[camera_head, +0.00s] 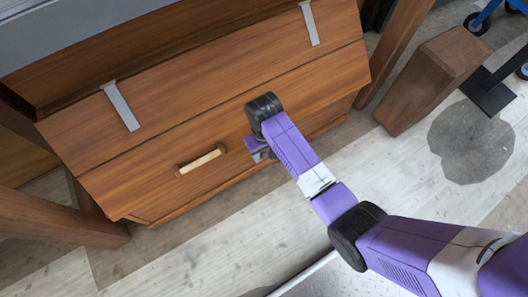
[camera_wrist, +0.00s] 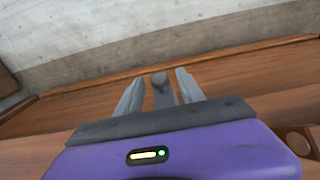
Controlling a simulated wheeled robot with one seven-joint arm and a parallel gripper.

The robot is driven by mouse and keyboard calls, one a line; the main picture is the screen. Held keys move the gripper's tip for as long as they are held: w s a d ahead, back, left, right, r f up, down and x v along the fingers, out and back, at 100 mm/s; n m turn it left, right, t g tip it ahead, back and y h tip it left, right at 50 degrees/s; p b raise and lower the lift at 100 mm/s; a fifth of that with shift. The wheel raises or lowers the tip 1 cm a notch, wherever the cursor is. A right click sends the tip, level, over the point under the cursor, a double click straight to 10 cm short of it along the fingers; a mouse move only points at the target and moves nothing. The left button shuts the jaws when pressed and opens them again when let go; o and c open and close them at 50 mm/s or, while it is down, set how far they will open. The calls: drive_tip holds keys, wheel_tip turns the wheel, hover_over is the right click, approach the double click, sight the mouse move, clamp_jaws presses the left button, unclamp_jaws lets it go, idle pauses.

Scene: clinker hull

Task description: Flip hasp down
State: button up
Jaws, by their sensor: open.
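The wooden chest (camera_head: 225,115) has its lid down, and its front faces me. A grey metal piece with a rounded end (camera_wrist: 160,86), which looks like the hasp, lies between my gripper's two grey fingers in the wrist view. My gripper (camera_wrist: 160,75) is open around it, with a gap on each side. In the head view my gripper (camera_head: 262,152) is at the chest's front, right of the handle. My arm and wrist hide most of the hasp there, so its exact tilt cannot be told.
A handle with a pale grip (camera_head: 201,161) is on the chest front, left of my gripper. Two metal straps (camera_head: 122,107) cross the lid. A wooden post (camera_head: 428,82) stands at the right. The plank floor (camera_head: 225,240) in front is clear.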

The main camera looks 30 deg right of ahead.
drive_tip(key=shift+c, duration=0.2)
clamp_jaws()
drive_tip(key=shift+r+p, duration=0.1)
drive_tip(key=shift+p, duration=0.35)
drive_tip(key=shift+t+p, duration=0.8)
drive_tip(key=shift+p, duration=0.05)
drive_tip(key=shift+w+f+t+p, duration=0.35)
drive_tip(key=shift+f+t+p, duration=0.25)
drive_tip(key=shift+t, duration=0.5)
drive_tip(key=shift+o, duration=0.2)
unclamp_jaws()
